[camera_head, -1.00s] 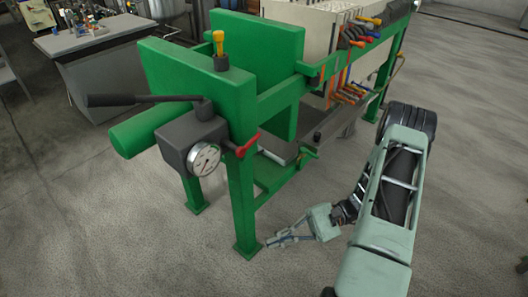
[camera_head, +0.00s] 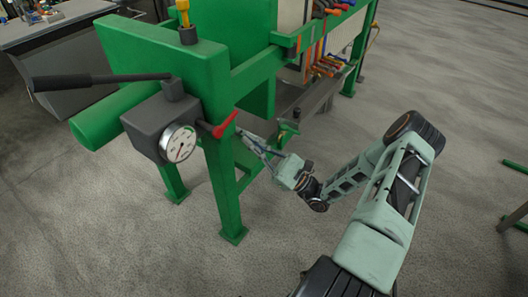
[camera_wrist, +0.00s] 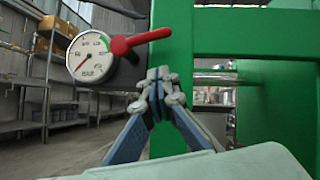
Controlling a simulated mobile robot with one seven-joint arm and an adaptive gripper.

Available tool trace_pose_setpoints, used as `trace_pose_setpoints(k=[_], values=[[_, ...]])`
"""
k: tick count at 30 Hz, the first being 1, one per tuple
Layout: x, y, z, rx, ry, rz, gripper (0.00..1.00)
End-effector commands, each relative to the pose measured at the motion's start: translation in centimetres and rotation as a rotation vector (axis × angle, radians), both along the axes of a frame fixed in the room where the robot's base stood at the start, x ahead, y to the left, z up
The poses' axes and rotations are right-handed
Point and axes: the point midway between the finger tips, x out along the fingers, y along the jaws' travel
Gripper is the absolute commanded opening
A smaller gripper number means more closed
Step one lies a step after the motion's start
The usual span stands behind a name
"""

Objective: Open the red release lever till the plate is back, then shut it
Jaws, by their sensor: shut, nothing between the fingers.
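The red release lever (camera_head: 222,125) sticks out to the right from the dark pump block (camera_head: 155,120) on the front post of the green press. In the wrist view the lever (camera_wrist: 140,41) slants slightly up to the right. My gripper (camera_head: 242,132) is shut and empty, just right of the lever in the head view. In the wrist view its closed fingertips (camera_wrist: 159,76) stand below the lever, with no contact visible. The green plate (camera_head: 256,45) stands upright behind the front end frame, with a gap between them.
A round pressure gauge (camera_head: 180,143) sits beside the lever. A long black pump handle (camera_head: 100,80) reaches left. The green front post (camera_head: 222,185) stands close to my gripper. Hoses and coloured taps (camera_head: 325,65) line the press side.

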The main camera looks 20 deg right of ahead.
Motion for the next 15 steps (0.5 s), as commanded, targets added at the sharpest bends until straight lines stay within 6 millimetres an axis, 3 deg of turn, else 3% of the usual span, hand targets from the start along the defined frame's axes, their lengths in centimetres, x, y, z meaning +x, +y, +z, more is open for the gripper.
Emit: trace_pose_setpoints(k=[2, 7, 15], values=[[0.9, 1.2, 0.9, -0.001, -0.002, 0.004, 0.00], [0.9, 1.8, 3.2, -0.003, 0.000, 0.002, 0.00], [1.0, 2.3, 4.6, -0.001, -0.001, 0.000, 0.00]])
